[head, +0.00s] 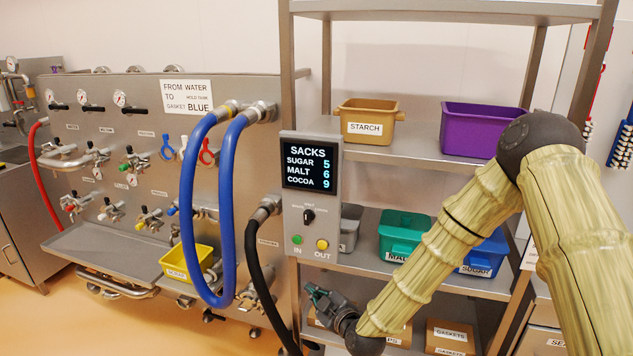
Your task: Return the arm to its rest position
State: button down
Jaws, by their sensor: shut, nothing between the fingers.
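My arm (445,250) comes in from the right edge, bends at a dark elbow high on the right and reaches down to the lower middle. My gripper (312,290) is at its end, small and dark with greenish parts, pointing up and to the left. It is shut and empty. It is in front of the lower shelves, below the sacks display box (310,195). My arm hides part of the shelving and some bins.
A steel shelf rack (430,156) holds a starch bin (367,122), a purple bin (482,130), a teal bin (402,232) and a blue sugar bin (487,250). A blue hose (187,200) and black hose (256,260) hang left of my gripper. A yellow scrap bin (187,262) sits on the panel's tray.

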jog(key=s+d+f+m+g+h, duration=0.2)
jog(key=s+d+f+m+g, duration=0.15)
jog(key=s+f, duration=0.65)
jog(key=s+d+f+m+g+h, duration=0.1)
jog(key=s+d+f+m+g, duration=0.3)
jog(key=s+f, duration=0.65)
jog(key=s+d+f+m+g+h, duration=0.2)
jog(key=s+d, duration=0.5)
jog(key=s, duration=0.5)
jog(key=s+d+f+m+g+h, duration=0.2)
jog(key=s+d+f+m+g, duration=0.2)
jog(key=s, duration=0.9)
jog(key=d, duration=0.3)
jog(key=shift+s+d+f+m, duration=0.2)
jog(key=shift+d+f+m, duration=0.1)
jog(key=shift+d+m, duration=0.05)
